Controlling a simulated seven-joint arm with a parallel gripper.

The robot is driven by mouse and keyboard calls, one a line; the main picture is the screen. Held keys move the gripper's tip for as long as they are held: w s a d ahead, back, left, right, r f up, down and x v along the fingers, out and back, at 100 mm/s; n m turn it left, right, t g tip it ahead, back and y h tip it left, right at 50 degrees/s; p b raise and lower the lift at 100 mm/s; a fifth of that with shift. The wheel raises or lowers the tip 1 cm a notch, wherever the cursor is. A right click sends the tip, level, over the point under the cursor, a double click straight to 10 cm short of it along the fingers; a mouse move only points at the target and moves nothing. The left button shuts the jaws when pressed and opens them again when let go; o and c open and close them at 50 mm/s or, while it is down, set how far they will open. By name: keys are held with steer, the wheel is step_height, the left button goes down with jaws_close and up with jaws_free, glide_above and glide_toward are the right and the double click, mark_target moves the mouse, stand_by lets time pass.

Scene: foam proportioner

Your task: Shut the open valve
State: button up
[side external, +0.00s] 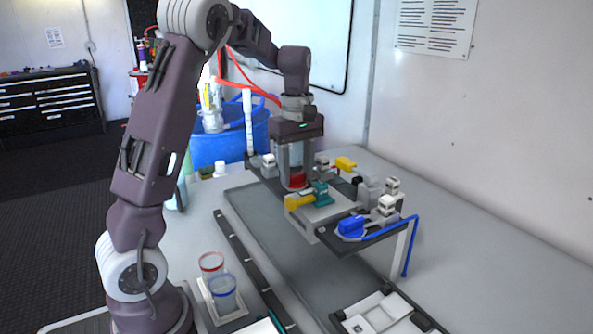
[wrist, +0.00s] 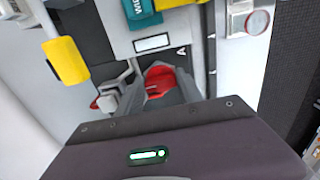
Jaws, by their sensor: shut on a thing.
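The red valve handle (wrist: 161,80) sits between my gripper's (wrist: 162,93) two fingers in the wrist view. My gripper is shut on it. In the side view my gripper (side external: 296,183) points straight down over the rig, with the red handle (side external: 298,180) low between its fingers. The fingers hide part of the handle and its valve body.
A grey tray (side external: 240,207) lies under the rig. Two clear cups, red-rimmed (side external: 211,262) and blue-rimmed (side external: 223,286), stand in front. A blue drum (side external: 208,147) with hoses stands behind. A blue pipe (side external: 408,250) hangs at the rig's right end. The table's right side is bare.

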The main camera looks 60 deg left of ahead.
mark_target(297, 175)
stand_by(0.4)
steer(key=o, duration=1.1)
steer(key=shift+r, duration=0.1)
step_height(297, 175, up, 7)
steer(key=shift+f, duration=0.15)
steer(key=s+d+r+m+t, duration=0.3)
steer(key=s+d+m, duration=0.65)
steer(key=d, duration=0.25)
steer(key=s+d+f+m+t, duration=0.1)
steer(key=s+d+f+m, duration=0.1)
steer(key=s+d+m, duration=0.1)
steer(key=s+d+f+m+t, duration=0.1)
steer(key=s+d+f+m, duration=0.2)
steer(key=s, duration=0.5)
steer(key=shift+s+d+m+t, duration=0.25)
steer(key=shift+d+m, duration=0.35)
steer(key=shift+m, duration=0.65)
